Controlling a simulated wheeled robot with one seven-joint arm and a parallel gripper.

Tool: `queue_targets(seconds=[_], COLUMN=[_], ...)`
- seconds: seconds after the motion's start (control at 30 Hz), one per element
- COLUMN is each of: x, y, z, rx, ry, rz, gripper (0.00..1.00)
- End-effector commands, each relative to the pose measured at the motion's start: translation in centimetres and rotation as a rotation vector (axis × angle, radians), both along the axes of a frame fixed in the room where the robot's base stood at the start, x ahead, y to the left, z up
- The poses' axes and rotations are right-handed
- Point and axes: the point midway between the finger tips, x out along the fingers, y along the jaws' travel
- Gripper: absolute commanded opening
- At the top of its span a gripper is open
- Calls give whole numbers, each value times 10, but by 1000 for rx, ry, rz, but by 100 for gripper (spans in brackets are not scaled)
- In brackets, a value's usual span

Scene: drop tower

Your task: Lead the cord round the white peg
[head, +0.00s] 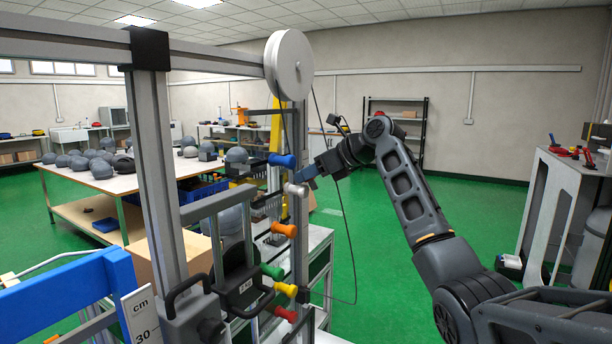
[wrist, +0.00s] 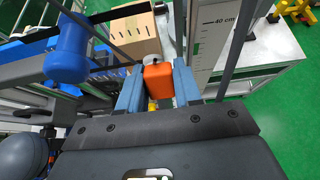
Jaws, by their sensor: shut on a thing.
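The white peg (head: 295,190) sticks out from the upright frame, below the blue peg (head: 282,160) and above the orange peg (head: 284,229). My gripper (head: 305,174) is just above and right of the white peg, close to it. In the wrist view the fingers are shut on an orange block (wrist: 158,82). A pale round end, probably the white peg (wrist: 150,58), shows just beyond the block. A thin dark cord (head: 345,215) hangs from the white pulley (head: 288,65) and curves back at the bottom to the frame. I cannot tell how the cord meets the block.
Green (head: 272,271), yellow (head: 287,290) and red (head: 285,313) pegs stand lower on the frame. The blue peg (wrist: 68,55) is left of my fingers in the wrist view. A scale marked 40 cm (wrist: 213,40) stands at their right. The floor right of the frame is clear.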

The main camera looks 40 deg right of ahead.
Motion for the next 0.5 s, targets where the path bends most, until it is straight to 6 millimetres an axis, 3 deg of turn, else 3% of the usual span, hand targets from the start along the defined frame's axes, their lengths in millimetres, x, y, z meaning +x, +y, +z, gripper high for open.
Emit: queue_targets(seconds=[0.5], x=[-24], y=[-13], z=[0], rx=[0], ry=[-1], rz=[0], gripper=[0])
